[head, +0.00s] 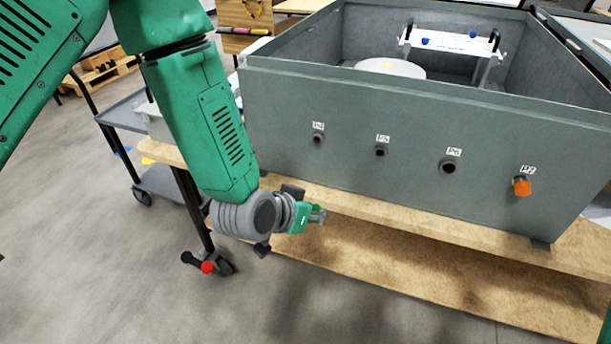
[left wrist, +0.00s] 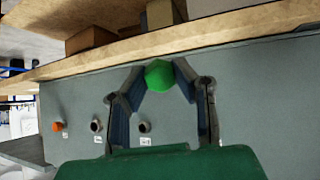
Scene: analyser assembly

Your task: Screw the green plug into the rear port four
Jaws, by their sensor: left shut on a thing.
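My left gripper (head: 314,214) is shut on the green plug (head: 319,215), in front of and below the left part of the grey box (head: 400,125). In the left wrist view the plug (left wrist: 160,75) sits between the two fingers. The box's front wall has three open ports: a left one (head: 318,138), a middle one (head: 381,151) and a right one (head: 449,165). The labels above them are too small to read surely. The plug is apart from all of them. My right gripper is out of view.
An orange plug (head: 522,187) sits in the rightmost port. The box stands on a wooden bench (head: 420,212), whose front edge lies close to my left gripper. A grey cart (head: 125,115) stands at the left. The floor in front is clear.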

